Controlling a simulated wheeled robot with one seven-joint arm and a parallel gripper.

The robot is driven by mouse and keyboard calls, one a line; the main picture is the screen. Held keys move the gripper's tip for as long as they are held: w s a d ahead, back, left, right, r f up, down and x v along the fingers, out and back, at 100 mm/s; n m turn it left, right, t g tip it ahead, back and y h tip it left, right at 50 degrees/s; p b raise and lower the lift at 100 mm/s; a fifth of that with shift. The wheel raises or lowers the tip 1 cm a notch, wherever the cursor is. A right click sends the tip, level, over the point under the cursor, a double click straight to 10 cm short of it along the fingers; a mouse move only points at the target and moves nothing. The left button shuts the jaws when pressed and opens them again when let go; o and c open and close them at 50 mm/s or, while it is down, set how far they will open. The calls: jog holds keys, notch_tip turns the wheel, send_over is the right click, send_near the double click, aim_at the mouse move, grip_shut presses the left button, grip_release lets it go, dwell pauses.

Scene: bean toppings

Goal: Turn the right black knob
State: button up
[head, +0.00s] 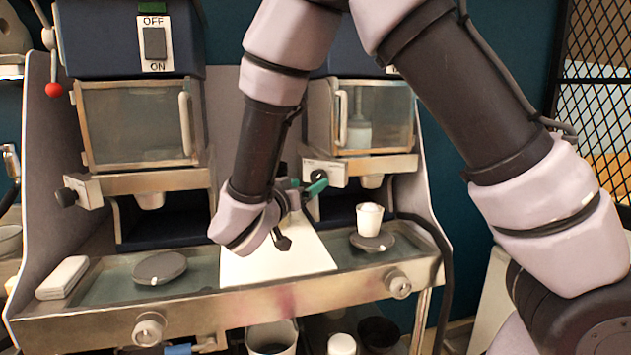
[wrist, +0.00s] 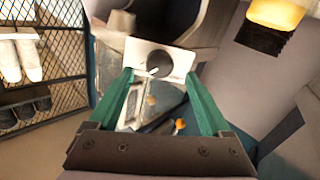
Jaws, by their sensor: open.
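The right black knob (head: 317,175) sits on a pale plate at the front of the right dispenser, partly hidden by my gripper in the head view. In the wrist view the same knob (wrist: 159,64) is round and dark with a white mark, on a pale plate. My gripper (head: 306,186) has green fingers and is open in front of the right dispenser. In the wrist view my gripper (wrist: 160,76) has one finger on each side of the knob, tips near the plate's edges. I cannot tell whether they touch it. The left black knob (head: 66,197) is on the left dispenser.
A white cup (head: 369,218) stands on a round dark pad below the right dispenser. A white board (head: 255,266) lies in the middle of the tray ledge. A grey disc (head: 160,268) and a white box (head: 62,278) are at left. A black mesh (head: 600,60) stands at right.

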aim_at(316, 179)
jog(key=shift+x, duration=2.2)
grip_shut()
